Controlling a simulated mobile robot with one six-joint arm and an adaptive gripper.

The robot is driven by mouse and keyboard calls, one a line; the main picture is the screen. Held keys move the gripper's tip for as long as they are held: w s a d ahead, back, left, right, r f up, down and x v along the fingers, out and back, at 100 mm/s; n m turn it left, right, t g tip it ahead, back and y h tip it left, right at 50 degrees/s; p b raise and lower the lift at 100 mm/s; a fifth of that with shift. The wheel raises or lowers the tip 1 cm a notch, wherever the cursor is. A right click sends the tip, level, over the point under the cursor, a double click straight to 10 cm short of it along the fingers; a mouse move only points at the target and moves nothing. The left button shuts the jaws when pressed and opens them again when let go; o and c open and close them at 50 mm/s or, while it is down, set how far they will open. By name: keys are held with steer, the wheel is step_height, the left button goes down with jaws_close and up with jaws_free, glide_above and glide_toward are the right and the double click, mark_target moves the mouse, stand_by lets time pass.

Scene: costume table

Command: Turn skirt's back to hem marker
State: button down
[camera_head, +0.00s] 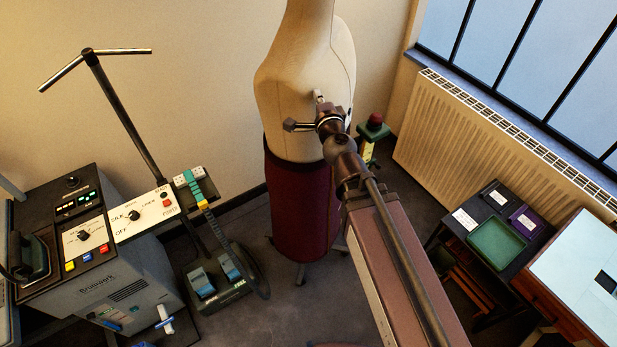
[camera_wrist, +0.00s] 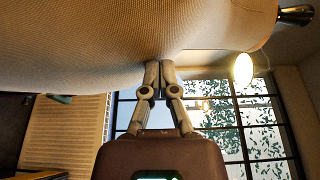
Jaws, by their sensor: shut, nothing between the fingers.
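A beige dress form (camera_head: 290,105) stands in the middle of the head view and wears a dark red skirt (camera_head: 300,215). The skirt's front and back cannot be told apart. My gripper (camera_head: 318,96) is shut and empty at the form's torso, above the skirt's waist. In the wrist view my gripper (camera_wrist: 160,66) has its fingertips together at the beige form (camera_wrist: 130,40); whether they press on it I cannot tell. A red-topped device (camera_head: 374,124) with green and yellow parts stands right behind the form; I cannot tell whether it is the hem marker.
A grey machine (camera_head: 125,285) with a control panel stands at left, beside a T-handled pole (camera_head: 125,115) and a pedal unit (camera_head: 218,285). A radiator (camera_head: 470,150) lines the right wall. A small table with a green tray (camera_head: 497,244) stands at right. Floor before the skirt is clear.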

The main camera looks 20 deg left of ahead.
mark_target(281, 93)
steer(key=shift+a, duration=0.15)
steer(key=shift+s+a, duration=0.35)
steer(key=shift+a, duration=0.35)
steer(key=shift+s+a, duration=0.3)
steer(key=shift+a, duration=0.4)
steer(key=shift+s+a, duration=0.15)
steer(key=shift+a, duration=0.6)
steer(key=shift+s+a, duration=0.15)
steer(key=shift+a, duration=0.6)
steer(key=shift+a, duration=1.5)
